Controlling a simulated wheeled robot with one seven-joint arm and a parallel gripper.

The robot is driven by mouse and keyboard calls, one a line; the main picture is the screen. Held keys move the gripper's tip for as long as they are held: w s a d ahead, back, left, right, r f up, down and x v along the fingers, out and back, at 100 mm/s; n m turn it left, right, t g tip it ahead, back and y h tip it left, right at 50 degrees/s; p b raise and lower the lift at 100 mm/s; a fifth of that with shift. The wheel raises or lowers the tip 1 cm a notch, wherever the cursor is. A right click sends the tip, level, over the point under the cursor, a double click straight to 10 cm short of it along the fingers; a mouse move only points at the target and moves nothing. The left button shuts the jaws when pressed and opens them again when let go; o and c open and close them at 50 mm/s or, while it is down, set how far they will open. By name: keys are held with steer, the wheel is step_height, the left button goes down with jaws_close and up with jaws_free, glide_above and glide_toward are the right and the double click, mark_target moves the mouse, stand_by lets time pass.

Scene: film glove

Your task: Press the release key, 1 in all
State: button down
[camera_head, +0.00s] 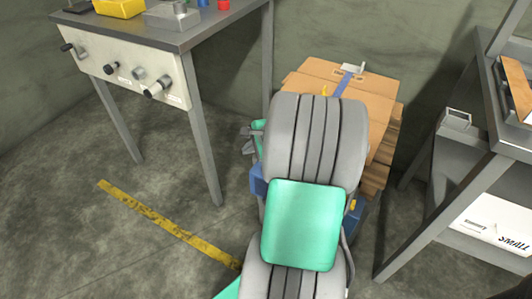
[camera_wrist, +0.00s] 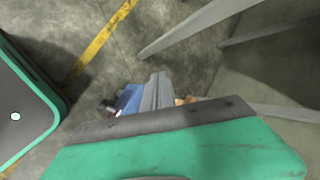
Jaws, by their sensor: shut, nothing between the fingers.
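I cannot make out a release key for certain. A pale control panel (camera_head: 125,74) on the front of the left bench carries several knobs and small labels, too small to read. My gripper shows in the wrist view (camera_wrist: 157,80) as narrow grey fingers held together beyond a green and dark housing; nothing is seen between them. In the head view my own grey and green arm hides most of it. The gripper is apart from the panel, which stands to the left of the arm.
The left bench top (camera_head: 190,38) holds a yellow bin (camera_head: 120,8) and small coloured items. Stacked cardboard (camera_head: 380,95) stands behind my arm. A grey table (camera_head: 510,140) with a white box (camera_head: 490,225) below is at right. A yellow line (camera_head: 160,220) crosses open floor.

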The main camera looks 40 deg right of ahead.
steer(key=s+d+m+t, duration=0.1)
steer(key=d+m, duration=0.4)
steer(key=d, duration=0.2)
steer(key=shift+s+r+t+h+p, duration=0.3)
steer(key=shift+s+r+h+p, duration=0.05)
steer(key=shift+h+p, duration=0.05)
steer(key=shift+d, duration=0.1)
step_height(320, 180, down, 6)
steer(key=b, duration=0.7)
steer(key=shift+f, duration=0.2)
steer(key=shift+f+b, duration=0.65)
steer(key=shift+f, duration=0.55)
steer(key=shift+f, duration=0.1)
steer(key=shift+f, duration=0.3)
